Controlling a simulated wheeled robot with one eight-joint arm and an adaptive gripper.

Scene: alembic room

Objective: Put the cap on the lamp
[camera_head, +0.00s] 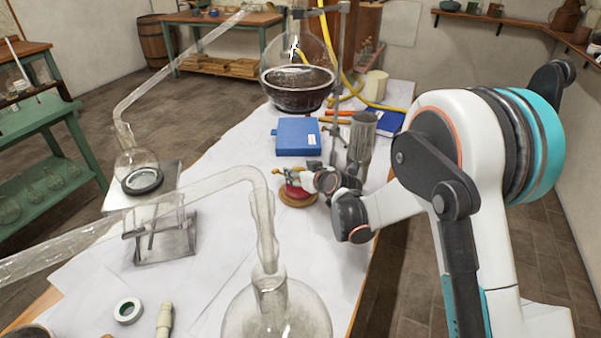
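My gripper (300,180) is low over the middle of the white-covered table, at a small red object (297,191) on a round wooden base. The red object may be the lamp; a small brass-coloured part (291,173) shows at its top by the fingertips. The gripper's own body hides part of this spot. The fingers are too small to tell whether they are open or shut. I cannot make out the cap for certain, nor whether it is in the fingers.
A blue box (298,136) lies behind the gripper. A grey metal cylinder (362,135) stands close to its right, by a stand rod. A large glass flask (277,310) with a bent tube rises in front. A metal stand (165,240) is to the left.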

